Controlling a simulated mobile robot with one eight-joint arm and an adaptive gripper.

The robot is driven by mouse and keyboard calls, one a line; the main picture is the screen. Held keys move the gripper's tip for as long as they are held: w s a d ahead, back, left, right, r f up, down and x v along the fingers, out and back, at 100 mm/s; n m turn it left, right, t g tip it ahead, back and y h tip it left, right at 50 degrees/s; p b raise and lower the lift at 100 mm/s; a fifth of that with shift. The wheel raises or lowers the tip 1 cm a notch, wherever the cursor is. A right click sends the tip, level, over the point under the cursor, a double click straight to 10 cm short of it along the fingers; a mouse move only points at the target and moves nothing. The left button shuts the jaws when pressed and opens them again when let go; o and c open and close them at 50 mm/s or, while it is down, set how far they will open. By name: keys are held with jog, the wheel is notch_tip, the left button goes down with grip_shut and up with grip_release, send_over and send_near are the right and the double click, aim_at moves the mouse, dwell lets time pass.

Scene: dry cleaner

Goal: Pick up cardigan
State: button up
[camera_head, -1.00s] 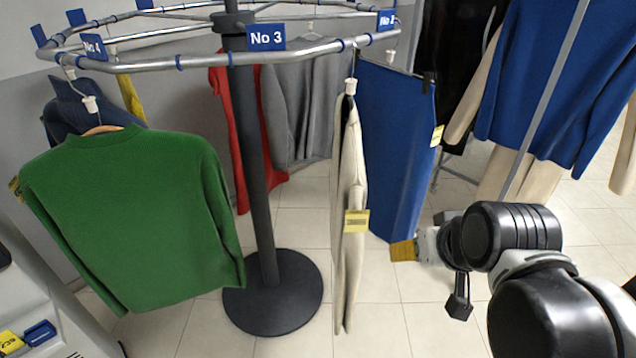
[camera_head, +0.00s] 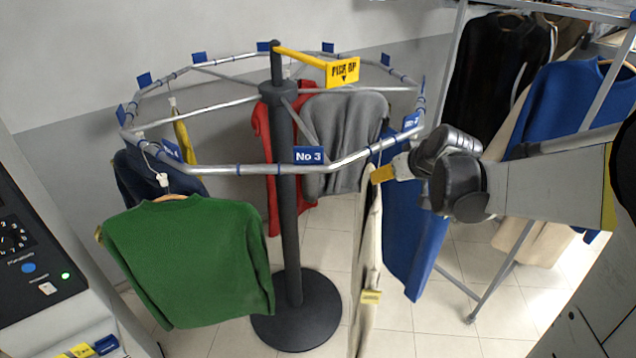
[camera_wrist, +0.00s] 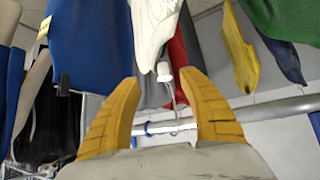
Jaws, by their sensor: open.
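A cream knit garment (camera_head: 369,240), seen edge-on, hangs from the rail near the No 3 tag; it may be the cardigan, but its front is hidden. In the wrist view, which looks upside down, the cream garment (camera_wrist: 152,22) and its white hanger neck (camera_wrist: 163,72) show between and beyond the fingertips. My gripper (camera_head: 383,174) is at the top of this garment, just below rail height. In the wrist view my gripper (camera_wrist: 158,78) has its yellow fingers spread, with nothing held. Contact with the hanger cannot be told.
The round rail (camera_head: 235,168) stands on a dark post and base (camera_head: 296,312). A blue garment (camera_head: 405,235) hangs close to the right, a green sweater (camera_head: 190,262) to the left, grey (camera_head: 343,140) and red (camera_head: 305,205) ones behind. A second rack (camera_head: 495,270) stands right.

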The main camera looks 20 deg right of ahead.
jog(key=x, duration=0.7)
jog(key=shift+w+a+f, duration=0.1)
jog(key=shift+w+a, duration=0.15)
jog(key=shift+w, duration=0.3)
jog(key=shift+s, duration=0.1)
jog(key=shift+c, duration=0.3)
grip_shut()
